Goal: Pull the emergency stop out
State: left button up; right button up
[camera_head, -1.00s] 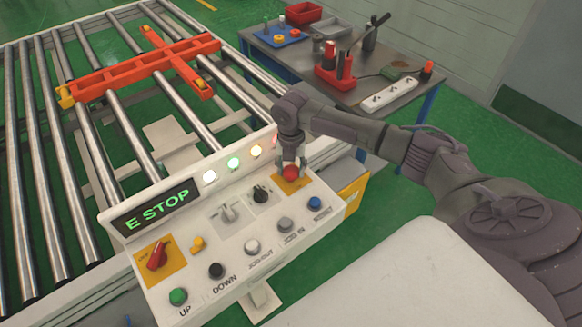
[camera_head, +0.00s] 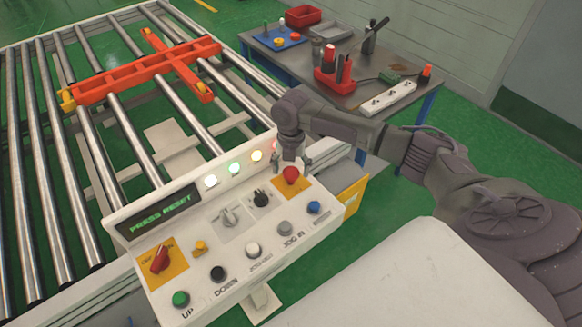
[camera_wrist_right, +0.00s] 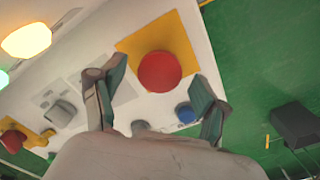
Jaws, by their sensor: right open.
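The red emergency stop button (camera_head: 291,175) stands on a yellow square at the upper right of the white control panel (camera_head: 330,208). The panel display (camera_head: 160,214) reads "PRESS RESET" in green. My right gripper (camera_head: 292,160) is just behind and above the button. In the right wrist view my right gripper (camera_wrist_right: 160,100) is open, its two fingers apart, with the emergency stop button (camera_wrist_right: 159,71) showing beyond and between them, not gripped. The blue button (camera_head: 314,207) is at the panel's right. My left gripper is not in view.
The panel also carries a red rotary switch (camera_head: 160,259), a green button (camera_head: 180,299) and other small knobs. Behind it is a roller conveyor (camera_head: 120,130) with an orange cross-shaped frame (camera_head: 145,72). A tool table (camera_head: 350,98) stands at the back right.

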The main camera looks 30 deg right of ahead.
aim_at(291, 171)
jog(key=shift+r, duration=0.1)
notch_tip(291, 171, up, 12)
dwell(0.4)
dwell(0.4)
